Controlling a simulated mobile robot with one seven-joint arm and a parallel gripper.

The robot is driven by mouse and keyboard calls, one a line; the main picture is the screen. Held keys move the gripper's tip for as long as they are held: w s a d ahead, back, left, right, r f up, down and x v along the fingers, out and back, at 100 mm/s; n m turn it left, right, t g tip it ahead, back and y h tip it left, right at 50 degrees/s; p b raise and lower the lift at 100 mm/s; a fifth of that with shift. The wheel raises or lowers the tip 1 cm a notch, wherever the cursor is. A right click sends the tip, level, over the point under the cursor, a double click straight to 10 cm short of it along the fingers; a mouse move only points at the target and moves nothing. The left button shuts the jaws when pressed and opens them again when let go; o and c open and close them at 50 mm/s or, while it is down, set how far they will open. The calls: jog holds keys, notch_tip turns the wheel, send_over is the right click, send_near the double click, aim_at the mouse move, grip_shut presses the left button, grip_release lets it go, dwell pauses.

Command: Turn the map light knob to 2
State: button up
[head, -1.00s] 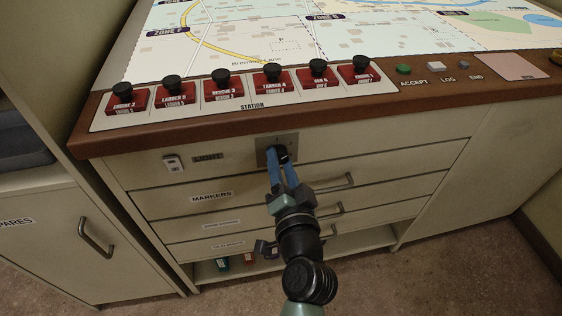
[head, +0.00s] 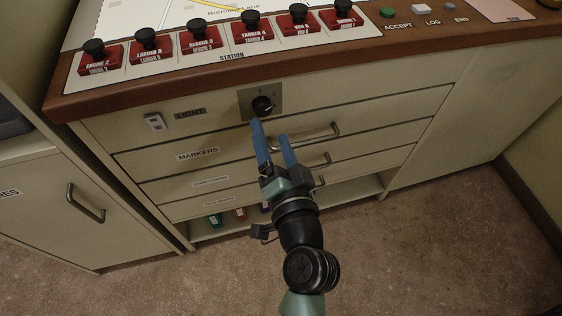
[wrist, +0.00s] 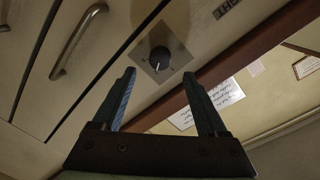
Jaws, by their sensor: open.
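The map light knob (head: 262,105) is a round black dial on a square metal plate (head: 246,97), set in the cabinet front right of the LIGHT label (head: 190,113). The knob also shows in the wrist view (wrist: 159,57), with a pale pointer mark on it. The numbers on the plate are too small to read. My gripper (head: 270,128) is open and empty, its two blue fingers apart. The fingertips are just below the knob in the head view and clear of it. In the wrist view the knob shows beyond and between the fingertips (wrist: 162,75).
Drawers with bar handles (head: 308,137) lie below the knob, near my fingers. The wooden desk edge (head: 350,64) overhangs above, with red station buttons (head: 250,32) on top.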

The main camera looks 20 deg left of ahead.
jog(key=v, duration=0.7)
jog(key=shift+w, duration=0.1)
